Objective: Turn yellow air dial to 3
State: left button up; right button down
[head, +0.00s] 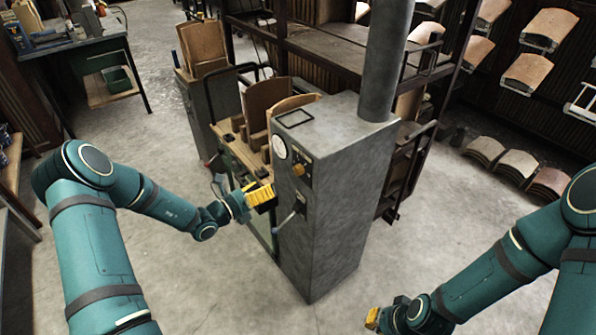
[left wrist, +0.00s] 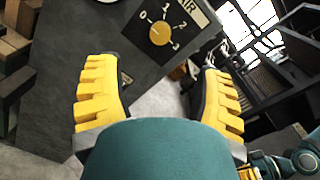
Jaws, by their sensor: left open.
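The yellow air dial (head: 298,169) is a round knob on a dark plate on the front of the grey metal box. In the left wrist view the dial (left wrist: 159,35) sits ahead of and between the fingers, under the word AIR, with 0, 1, 2 and 3 around it. I cannot tell for sure which number it points to. My left gripper (head: 260,194) is open and empty, left of and below the dial in the head view, apart from it. It also shows in the left wrist view (left wrist: 160,68). My right gripper (head: 373,318) is low in the head view, away from the box; its jaws are unclear.
The grey box (head: 335,210) carries a white gauge (head: 279,147) above the dial and a lever (head: 287,221) below it. A wooden bench with brown panels (head: 262,98) adjoins it on the left. A thick pipe (head: 386,60) rises from its top. The floor in front is clear.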

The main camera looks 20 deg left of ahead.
aim_at(296, 171)
pick_arm(q)
jog(key=x, duration=1.2)
jog(key=shift+d+b, duration=0.15)
jog(key=shift+b, duration=0.2)
jog(key=shift+o, duration=0.2)
jog(key=shift+s, duration=0.1)
grip_shut()
